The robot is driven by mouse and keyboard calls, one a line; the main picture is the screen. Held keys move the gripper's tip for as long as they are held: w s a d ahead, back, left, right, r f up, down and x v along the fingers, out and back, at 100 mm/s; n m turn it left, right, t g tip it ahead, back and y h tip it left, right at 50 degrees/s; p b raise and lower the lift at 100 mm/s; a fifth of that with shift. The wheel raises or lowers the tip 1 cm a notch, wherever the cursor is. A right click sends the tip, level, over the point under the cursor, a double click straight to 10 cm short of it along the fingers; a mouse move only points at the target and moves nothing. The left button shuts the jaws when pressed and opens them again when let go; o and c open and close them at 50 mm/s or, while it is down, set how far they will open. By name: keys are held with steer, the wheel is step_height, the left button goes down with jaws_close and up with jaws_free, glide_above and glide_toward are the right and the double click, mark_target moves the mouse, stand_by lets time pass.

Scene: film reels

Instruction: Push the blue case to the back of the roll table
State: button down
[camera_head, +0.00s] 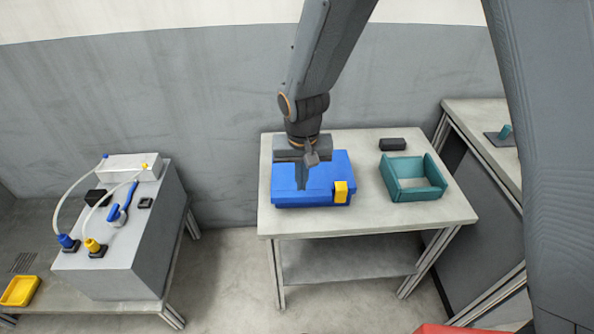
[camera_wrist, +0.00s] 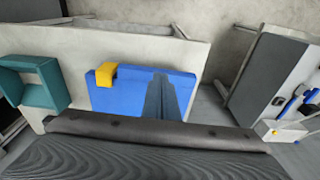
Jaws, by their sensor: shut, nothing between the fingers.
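The blue case (camera_head: 330,174) lies flat on the pale roll table (camera_head: 370,222), left of the table's middle, with clear tabletop in front of it. Its yellow latch (camera_head: 341,191) faces the front right. In the wrist view the blue case (camera_wrist: 125,95) sits just past the dark edge of my gripper's body, which hides part of it. My gripper (camera_head: 302,160) points down over the back left part of the case and is shut with nothing in it. A dark shadow falls on the case. I cannot tell whether the fingertips touch it.
A teal open bin (camera_head: 413,193) stands right of the case, with a small black block (camera_head: 392,144) behind it. The grey wall (camera_head: 210,100) is behind the table. A grey box with hoses (camera_head: 120,245) stands left; another table (camera_head: 480,112) is at right.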

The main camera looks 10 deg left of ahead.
step_height(320, 180, down, 7)
steer(key=a+b, duration=0.1)
steer(key=b, duration=0.4)
steer(key=shift+b, duration=0.35)
stand_by(1.7)
